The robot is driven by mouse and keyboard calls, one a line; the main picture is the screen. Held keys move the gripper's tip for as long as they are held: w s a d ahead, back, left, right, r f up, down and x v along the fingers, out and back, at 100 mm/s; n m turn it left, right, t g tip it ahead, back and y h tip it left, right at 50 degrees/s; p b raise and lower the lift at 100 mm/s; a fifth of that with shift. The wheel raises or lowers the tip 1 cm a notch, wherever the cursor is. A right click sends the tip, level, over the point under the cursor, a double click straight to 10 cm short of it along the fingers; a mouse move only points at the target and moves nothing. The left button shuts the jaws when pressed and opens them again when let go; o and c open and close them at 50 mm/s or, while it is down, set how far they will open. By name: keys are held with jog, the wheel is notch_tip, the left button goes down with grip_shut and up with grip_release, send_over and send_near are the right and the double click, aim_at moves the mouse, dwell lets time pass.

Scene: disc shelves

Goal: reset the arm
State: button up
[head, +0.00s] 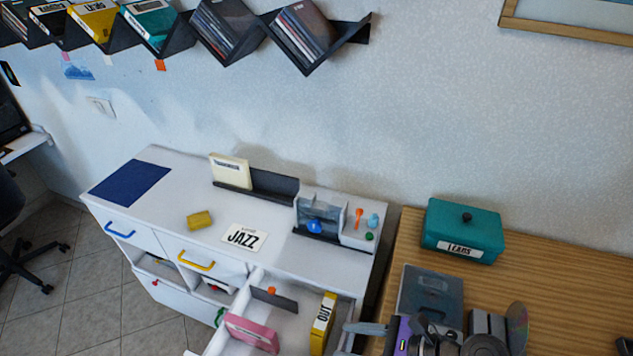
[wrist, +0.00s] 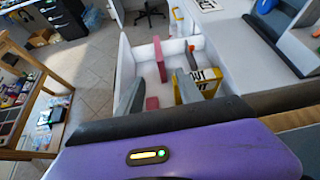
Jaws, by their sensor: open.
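My gripper (head: 362,339) is at the bottom right of the head view, beside the open drawer's right edge and partly cut off by the frame. In the wrist view my gripper (wrist: 160,90) shows two grey fingers spread apart, with nothing held between them. The purple wrist housing (wrist: 180,152) fills the bottom of that view. The fingers point towards the open white drawer (wrist: 138,52). Exact clearance from the drawer wall cannot be told.
The drawer holds a pink case (head: 251,333) and a yellow "OUT" box (head: 322,323). A JAZZ card (head: 244,238) and yellow block (head: 200,220) lie on the white cabinet (head: 180,185). A teal box (head: 462,229) sits on the wooden table (head: 570,290). Wall shelves (head: 355,32) hang above.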

jog(key=s+d+f+n+t+h+b, duration=0.5)
jog(key=s+d+f+n+h, duration=0.35)
jog(key=s+f, duration=0.45)
jog(key=s+d+r+n+t+h+b, duration=0.1)
jog(key=s+d+r+n+t+b, duration=0.1)
jog(key=s+r+n, duration=0.4)
jog(key=s+d+r+n+t+h+b, duration=0.1)
jog(key=s+d+r+n+t+b, duration=0.1)
jog(key=s+r+n, duration=0.5)
notch_tip(320, 180, up, 4)
jog(key=shift+d+f+t+b, duration=0.2)
jog(key=shift+d+t+b, duration=0.1)
jog(key=shift+t, duration=0.4)
